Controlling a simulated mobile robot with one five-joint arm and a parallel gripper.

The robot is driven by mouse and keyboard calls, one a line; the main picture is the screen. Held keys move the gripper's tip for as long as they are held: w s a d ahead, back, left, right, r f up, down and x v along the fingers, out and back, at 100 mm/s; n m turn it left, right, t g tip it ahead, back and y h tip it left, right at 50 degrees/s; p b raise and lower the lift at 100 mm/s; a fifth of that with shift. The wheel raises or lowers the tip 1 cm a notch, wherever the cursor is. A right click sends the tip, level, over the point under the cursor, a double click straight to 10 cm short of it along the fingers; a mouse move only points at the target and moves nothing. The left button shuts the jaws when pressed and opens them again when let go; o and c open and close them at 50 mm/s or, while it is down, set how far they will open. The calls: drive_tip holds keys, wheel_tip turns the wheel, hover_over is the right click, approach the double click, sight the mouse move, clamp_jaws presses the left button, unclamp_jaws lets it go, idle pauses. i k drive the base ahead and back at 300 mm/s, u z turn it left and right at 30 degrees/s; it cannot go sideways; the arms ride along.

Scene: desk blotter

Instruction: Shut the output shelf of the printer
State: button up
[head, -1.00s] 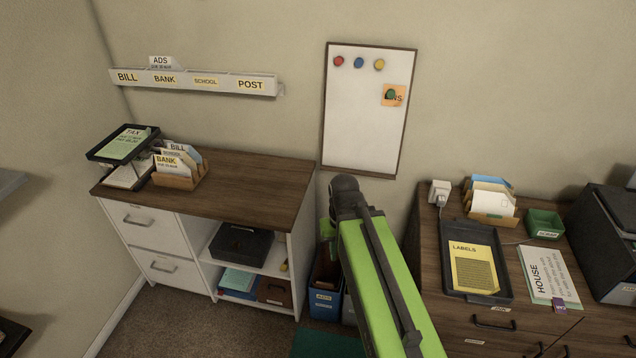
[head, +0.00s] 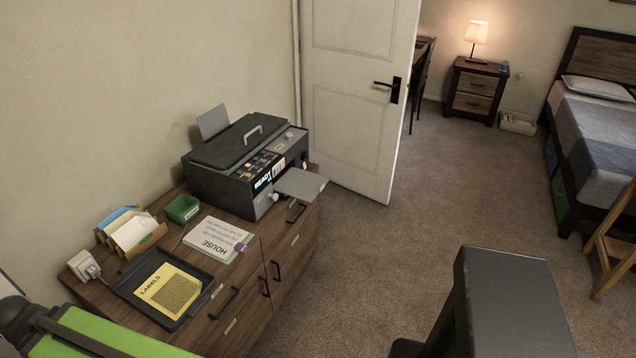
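The dark grey printer (head: 222,178) stands on the right end of the wooden cabinet along the wall. Its output shelf (head: 303,184), a flat light grey panel, sticks out from the front of the printer, past the cabinet's front edge. A sheet stands up at the back of the printer. A lit panel reading READY shows on its front. My green arm link and its dark joint show at the lower left, well away from the printer. My gripper is not visible in the head view.
The cabinet top (head: 185,268) also holds a black tray with a yellow LABELS sheet (head: 168,290), a HOUSE paper (head: 218,240), a green box (head: 182,208) and a letter holder (head: 135,235). An open white door (head: 350,90) stands behind the printer.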

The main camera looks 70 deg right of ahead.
sight(299, 184)
drive_tip(key=z, duration=2.2)
drive_tip(key=k, duration=0.95)
drive_tip(key=i, duration=0.95)
drive_tip(key=u, duration=1.75)
drive_tip(key=i, duration=0.35)
drive_tip(key=z, duration=0.5)
